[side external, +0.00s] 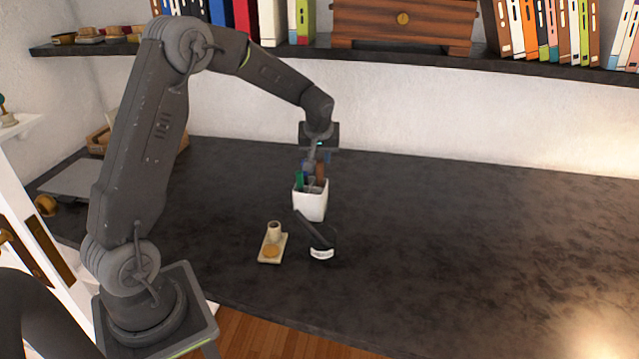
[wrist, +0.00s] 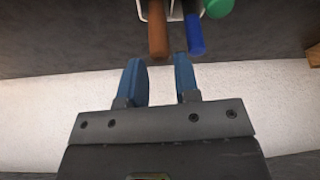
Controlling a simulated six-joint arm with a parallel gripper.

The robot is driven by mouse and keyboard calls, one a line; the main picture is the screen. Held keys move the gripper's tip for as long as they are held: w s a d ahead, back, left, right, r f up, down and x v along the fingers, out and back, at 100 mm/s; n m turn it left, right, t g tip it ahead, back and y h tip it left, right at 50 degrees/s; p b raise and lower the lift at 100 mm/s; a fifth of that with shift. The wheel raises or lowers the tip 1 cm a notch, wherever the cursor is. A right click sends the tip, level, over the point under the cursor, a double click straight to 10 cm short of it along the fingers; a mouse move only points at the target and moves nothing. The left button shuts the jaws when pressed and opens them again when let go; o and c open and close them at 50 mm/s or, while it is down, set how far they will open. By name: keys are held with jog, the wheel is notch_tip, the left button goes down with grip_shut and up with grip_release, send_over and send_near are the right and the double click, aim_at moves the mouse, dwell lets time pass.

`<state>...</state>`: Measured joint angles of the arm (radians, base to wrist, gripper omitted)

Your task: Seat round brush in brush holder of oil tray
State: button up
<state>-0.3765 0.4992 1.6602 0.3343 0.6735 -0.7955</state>
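The oil tray (side external: 264,258) is a small beige plate on the dark counter. It carries an upright beige cylinder (side external: 274,230), apparently the brush holder, and an orange-tan disc (side external: 271,251). A white cup (side external: 311,205) stands behind it with several handled tools: brown (wrist: 158,30), blue (wrist: 195,35) and green (wrist: 217,8). Which is the round brush I cannot tell; their working ends are hidden in the cup. My gripper (wrist: 160,72) is open and empty, its blue fingers apart, just short of the brown and blue handle ends. In the side view my gripper (side external: 314,160) is above the cup.
A dark object with a white end (side external: 320,243) lies in front of the cup, right of the tray. The counter to the right is clear.

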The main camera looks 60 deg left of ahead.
aim_at(319, 169)
jog(key=shift+x, duration=3.05)
jog(key=shift+s+d+f, duration=0.1)
jog(key=shift+s+d, duration=0.05)
jog(key=shift+d, duration=0.05)
grip_shut()
